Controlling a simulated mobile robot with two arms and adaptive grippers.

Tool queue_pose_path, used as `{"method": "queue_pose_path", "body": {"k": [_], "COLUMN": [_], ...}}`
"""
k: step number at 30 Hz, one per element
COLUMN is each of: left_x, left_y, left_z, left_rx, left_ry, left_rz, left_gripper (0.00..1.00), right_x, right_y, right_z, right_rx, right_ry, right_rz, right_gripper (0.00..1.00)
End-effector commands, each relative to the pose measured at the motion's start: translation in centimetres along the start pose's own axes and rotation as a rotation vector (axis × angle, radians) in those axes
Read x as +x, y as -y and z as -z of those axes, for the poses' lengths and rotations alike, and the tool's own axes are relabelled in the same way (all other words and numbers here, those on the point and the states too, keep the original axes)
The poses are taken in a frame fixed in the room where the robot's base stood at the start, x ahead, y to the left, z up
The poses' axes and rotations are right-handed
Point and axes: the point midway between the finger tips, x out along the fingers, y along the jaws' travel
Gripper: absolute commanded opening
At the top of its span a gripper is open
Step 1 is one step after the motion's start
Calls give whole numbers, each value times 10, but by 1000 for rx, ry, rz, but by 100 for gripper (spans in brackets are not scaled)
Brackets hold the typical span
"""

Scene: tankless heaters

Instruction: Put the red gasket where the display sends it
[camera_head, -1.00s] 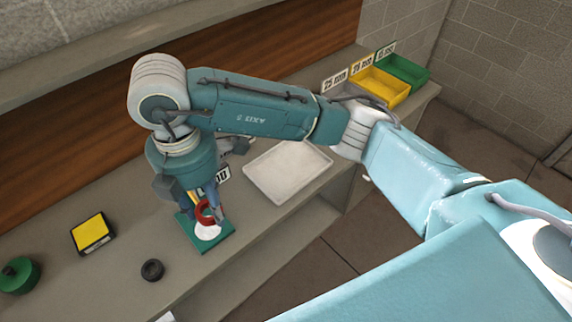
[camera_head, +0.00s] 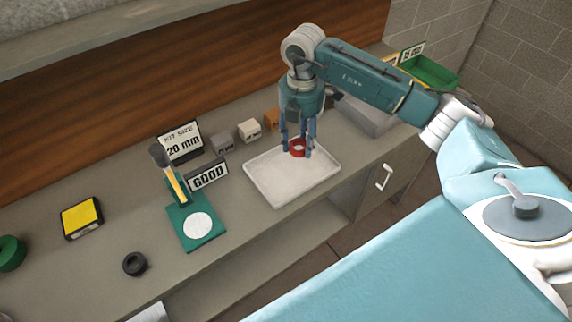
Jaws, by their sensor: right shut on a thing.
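The red gasket (camera_head: 297,148) is a ring held between the fingers of my right gripper (camera_head: 299,143), which points down over the white tray (camera_head: 268,193). I cannot tell whether the ring touches the tray floor. A green gauge stand (camera_head: 205,239) with a white round pad is to the left, and its small display (camera_head: 208,176) reads "GOOD". Behind it a sign (camera_head: 181,143) reads "KIT SIZE 20 mm". A green bin (camera_head: 436,72) with a label sits at the back right, and a grey bin (camera_head: 365,116) is partly behind my arm. My left gripper is not in view.
Small grey (camera_head: 223,144), beige (camera_head: 249,130) and orange (camera_head: 271,120) blocks stand behind the tray. A yellow-topped box (camera_head: 82,217), a black ring (camera_head: 135,264) and a green round part (camera_head: 10,253) lie at the left. The counter's front edge is just before the tray.

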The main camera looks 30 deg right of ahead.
Motion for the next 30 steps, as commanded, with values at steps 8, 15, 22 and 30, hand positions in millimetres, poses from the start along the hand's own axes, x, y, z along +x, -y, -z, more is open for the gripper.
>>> {"method": "queue_pose_path", "body": {"k": [8, 15, 22, 30], "left_x": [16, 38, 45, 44], "left_y": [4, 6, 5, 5], "left_z": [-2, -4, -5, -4], "left_rx": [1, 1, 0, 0], "left_ry": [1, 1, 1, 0], "left_rz": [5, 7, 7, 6], "left_gripper": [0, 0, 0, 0], "right_x": [20, 50, 61, 60], "right_y": [1, 1, 1, 1], "right_z": [-2, -2, -2, -2], "right_rx": [0, 0, 0, 0], "right_ry": [0, -1, -1, 0], "right_rz": [1, 0, 0, 0], "right_gripper": [13, 13, 13, 54]}}
